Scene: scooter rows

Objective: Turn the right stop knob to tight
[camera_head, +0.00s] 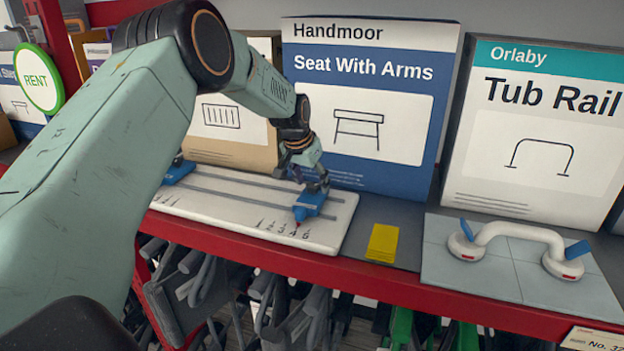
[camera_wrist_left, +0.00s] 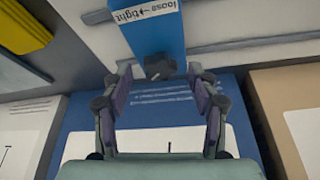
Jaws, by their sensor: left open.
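The right stop is a blue block (camera_head: 312,203) at the right end of a white board (camera_head: 215,211) with two grey rails. In the left wrist view the blue stop (camera_wrist_left: 152,30) carries a label reading "loose → tight" with an arrow, and a dark knob (camera_wrist_left: 160,66) on its end. My left gripper (camera_head: 310,182) is at this stop, its fingers open. In the wrist view the left gripper's fingertips (camera_wrist_left: 160,76) lie on either side of the knob, with gaps visible. The left stop (camera_head: 178,171) is blue, partly hidden by my arm. My right gripper is not in view.
Boxes stand close behind the board: a blue Handmoor box (camera_head: 372,100) and a Tub Rail box (camera_head: 540,130). A yellow block (camera_head: 383,242) lies to the right. A white grab rail (camera_head: 515,235) sits on a grey tiled panel. A red shelf edge (camera_head: 400,288) runs along the front.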

